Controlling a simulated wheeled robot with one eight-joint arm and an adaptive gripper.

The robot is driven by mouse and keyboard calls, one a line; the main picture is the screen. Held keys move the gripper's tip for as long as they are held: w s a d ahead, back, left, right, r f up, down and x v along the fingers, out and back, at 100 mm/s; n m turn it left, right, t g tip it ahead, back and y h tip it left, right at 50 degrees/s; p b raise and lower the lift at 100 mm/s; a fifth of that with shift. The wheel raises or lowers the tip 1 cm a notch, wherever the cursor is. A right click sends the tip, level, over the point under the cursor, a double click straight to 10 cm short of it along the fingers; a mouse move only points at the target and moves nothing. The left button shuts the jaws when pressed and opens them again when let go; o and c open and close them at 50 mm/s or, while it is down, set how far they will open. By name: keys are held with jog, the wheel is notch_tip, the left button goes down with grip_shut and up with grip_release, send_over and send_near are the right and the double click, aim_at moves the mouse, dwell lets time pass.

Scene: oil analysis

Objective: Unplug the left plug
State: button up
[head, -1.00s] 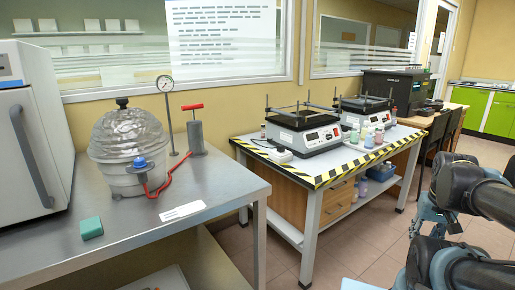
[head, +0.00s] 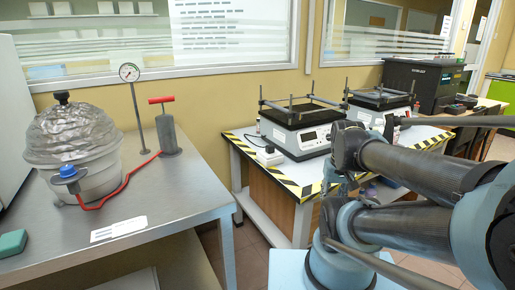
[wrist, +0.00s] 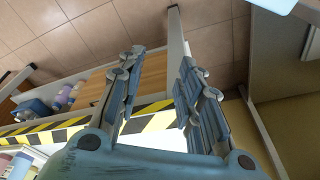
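A white power strip (head: 269,156) lies at the left end of the hazard-striped table (head: 233,140). A small dark plug (head: 269,149) shows on top of it; the strip is too small to tell the plugs apart. My arm reaches in from the right in the head view, low in front of the striped table. My gripper's fingers are hard to make out there. In the wrist view my gripper (wrist: 161,62) is open, its two fingers apart with nothing between them. The strip and plug cannot be made out in the wrist view.
Two hotplate-like devices, a nearer one (head: 298,128) and a farther one (head: 381,105), stand right of the strip. A steel bench (head: 185,190) on the left holds a vacuum vessel (head: 75,145), a gauge (head: 130,72) and a pump (head: 164,128). A floor gap separates the tables.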

jog(key=shift+w+d, duration=0.15)
jog(key=shift+w, duration=0.05)
jog(key=shift+o, duration=2)
jog(key=shift+s+r, duration=0.25)
jog(key=shift+r, duration=0.5)
jog(key=w+a+r+n+g, duration=0.1)
jog(key=w+a+r+n, duration=0.15)
jog(key=w+r, duration=0.35)
jog(key=w+a+r+n, duration=0.1)
jog(key=w+a+r, duration=0.3)
jog(key=w, duration=0.4)
jog(key=w+a+n, duration=0.1)
jog(key=w+a, duration=0.3)
jog(key=w, duration=0.1)
jog(key=w+a+r+n, duration=0.1)
jog(key=w+a, duration=0.4)
jog(key=w, duration=0.1)
jog(key=w+a+n+g, duration=0.1)
jog(key=w+a, duration=0.4)
jog(key=shift+w+a+r, duration=0.15)
jog(key=shift+w+r, duration=0.15)
jog(key=shift+w, duration=0.05)
jog(key=shift+w+a+f, duration=0.1)
jog(key=shift+w+a, duration=0.3)
jog(key=shift+a, duration=0.05)
